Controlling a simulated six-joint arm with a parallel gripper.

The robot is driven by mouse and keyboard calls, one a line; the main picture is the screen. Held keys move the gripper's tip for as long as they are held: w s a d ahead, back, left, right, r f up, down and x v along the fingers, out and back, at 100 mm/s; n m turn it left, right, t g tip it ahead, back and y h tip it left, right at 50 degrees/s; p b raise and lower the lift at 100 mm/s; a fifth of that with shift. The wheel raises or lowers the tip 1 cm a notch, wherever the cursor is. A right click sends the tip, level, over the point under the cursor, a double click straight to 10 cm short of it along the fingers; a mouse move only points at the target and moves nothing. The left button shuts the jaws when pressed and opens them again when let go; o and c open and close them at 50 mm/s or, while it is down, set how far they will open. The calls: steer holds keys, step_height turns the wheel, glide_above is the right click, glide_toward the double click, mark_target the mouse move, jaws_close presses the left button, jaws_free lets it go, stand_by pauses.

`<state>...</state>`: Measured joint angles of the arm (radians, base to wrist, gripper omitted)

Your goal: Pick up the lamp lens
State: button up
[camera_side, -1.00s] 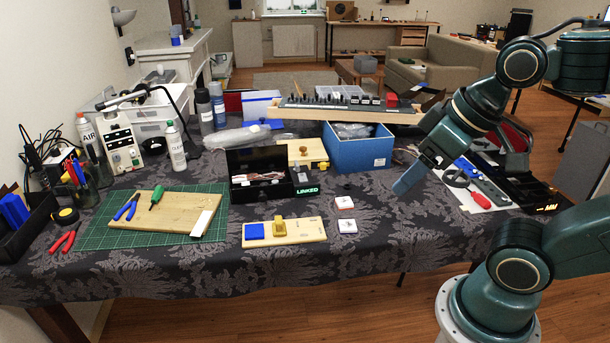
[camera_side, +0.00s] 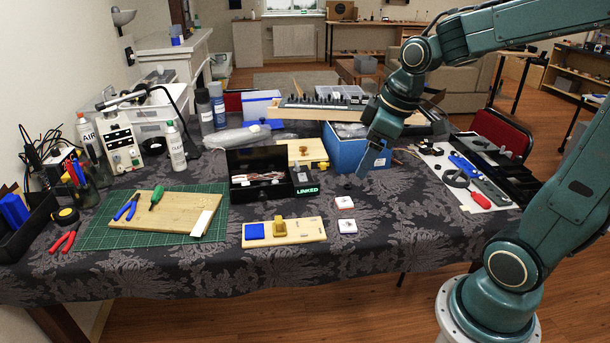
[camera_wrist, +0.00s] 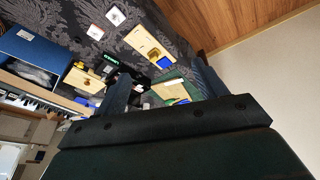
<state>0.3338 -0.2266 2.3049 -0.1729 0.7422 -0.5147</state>
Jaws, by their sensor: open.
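I cannot tell for sure which thing is the lamp lens. A small dark round piece (camera_side: 347,184) lies on the patterned cloth, right of the black box. Two small white square pieces, one with a red mark (camera_side: 344,202) and one nearer the front (camera_side: 347,226), lie just in front of it. The white squares also show in the wrist view, a front one (camera_wrist: 115,15) and another (camera_wrist: 97,31). My gripper (camera_side: 367,172) is above the table in front of the blue bin, behind and right of the dark piece. Its fingers (camera_wrist: 162,88) are apart and empty.
The blue bin (camera_side: 346,152) stands close behind my gripper. The black LINKED box (camera_side: 259,190) is to the left. A wooden board with blue and yellow parts (camera_side: 312,230) lies at the front. A tool tray (camera_side: 490,150) is at the right. Cloth right of the white squares is clear.

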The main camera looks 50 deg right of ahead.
steer(key=w+d+f+n+y, duration=0.1)
steer(key=w+d+f+n, duration=0.1)
steer(key=d+f, duration=0.7)
steer(key=w+d+f+n+y, duration=0.1)
steer(key=w+d+f, duration=0.3)
steer(key=d+f, duration=0.6)
steer(key=shift+f+n+y, duration=0.4)
steer(key=shift+n, duration=0.3)
steer(key=shift+a, duration=0.1)
glide_above(348, 225)
steer(key=s+d, duration=0.2)
steer(key=shift+f, duration=3.95)
steer(key=shift+x, duration=2.6)
steer(key=shift+s, duration=0.15)
steer(key=shift+c, duration=0.2)
steer(key=c, duration=1)
